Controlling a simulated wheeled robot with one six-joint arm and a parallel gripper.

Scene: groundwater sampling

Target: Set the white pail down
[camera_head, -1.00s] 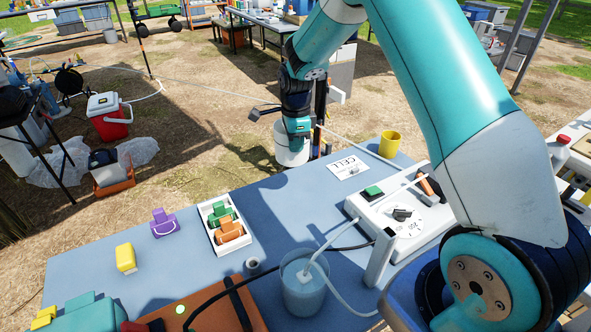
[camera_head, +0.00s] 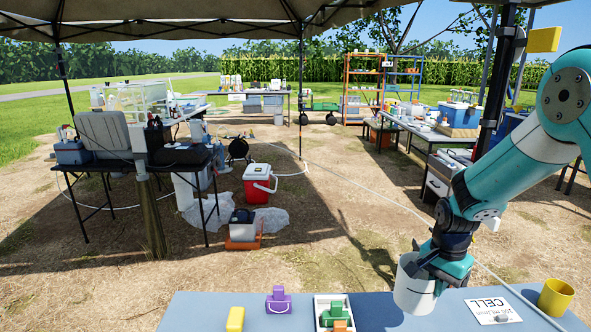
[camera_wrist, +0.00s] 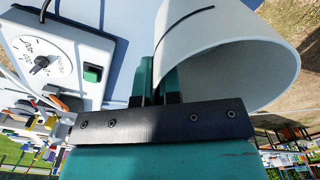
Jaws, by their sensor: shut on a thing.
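The white pail (camera_head: 409,290) is at the far edge of the blue table (camera_head: 262,323), left of the CELL card (camera_head: 492,307). My gripper (camera_head: 432,268) is shut on the pail's rim or upper wall. In the wrist view, the curved pail wall (camera_wrist: 225,45) stands at my gripper fingers (camera_wrist: 155,92), its open mouth turned toward the camera. The pail's base overlaps the table edge in the head view. I cannot tell whether it touches the table or hangs above it.
A yellow cup (camera_head: 556,297) stands right of the card. A purple clip-like piece (camera_head: 279,300), a yellow block (camera_head: 235,318) and a white tray (camera_head: 318,312) are on the left. The wrist view shows a white dial box (camera_wrist: 50,55). A red cooler (camera_head: 257,184) is on the ground beyond.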

